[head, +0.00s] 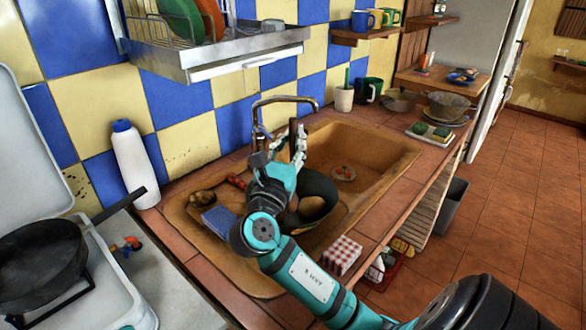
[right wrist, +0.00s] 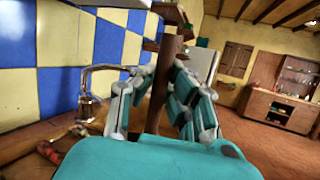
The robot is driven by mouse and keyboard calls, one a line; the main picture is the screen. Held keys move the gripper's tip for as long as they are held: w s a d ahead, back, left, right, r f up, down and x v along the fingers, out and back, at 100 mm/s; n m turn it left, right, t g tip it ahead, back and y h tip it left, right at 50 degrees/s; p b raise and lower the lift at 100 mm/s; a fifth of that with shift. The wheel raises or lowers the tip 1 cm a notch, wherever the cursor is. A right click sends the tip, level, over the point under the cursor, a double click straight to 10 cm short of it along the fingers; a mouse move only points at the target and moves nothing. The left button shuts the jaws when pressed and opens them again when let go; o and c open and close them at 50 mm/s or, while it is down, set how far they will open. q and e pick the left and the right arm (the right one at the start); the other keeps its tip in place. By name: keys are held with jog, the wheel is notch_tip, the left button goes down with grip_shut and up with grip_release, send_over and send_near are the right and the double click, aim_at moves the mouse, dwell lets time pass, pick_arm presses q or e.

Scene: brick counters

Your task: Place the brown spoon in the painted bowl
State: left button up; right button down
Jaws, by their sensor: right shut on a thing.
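My right gripper (head: 297,150) is above the brown sink, just in front of the tap. It is shut on a brown upright piece, which I take to be the brown spoon (head: 292,132). In the right wrist view the spoon (right wrist: 166,66) stands between the fingers (right wrist: 160,90); its lower end is hidden. A bowl (head: 443,106) stands on a plate on the counter at the right, beyond the sink, apart from the gripper. It may be the painted bowl, but its decoration is too small to tell. My left gripper is not in view.
The sink (head: 385,150) holds a blue sponge (head: 219,219) and small food items. A metal pan (head: 398,100) and a tray with green items (head: 431,133) are near the bowl. The tap (head: 285,100) is close behind my gripper. A white bottle (head: 135,165) stands left.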

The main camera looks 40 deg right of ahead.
notch_tip(320, 180, down, 4)
jog(key=shift+f+b, duration=0.2)
jog(key=shift+b, duration=0.1)
jog(key=shift+f, duration=0.4)
jog(key=c, duration=1.5)
grip_release()
jog(key=shift+o, duration=0.2)
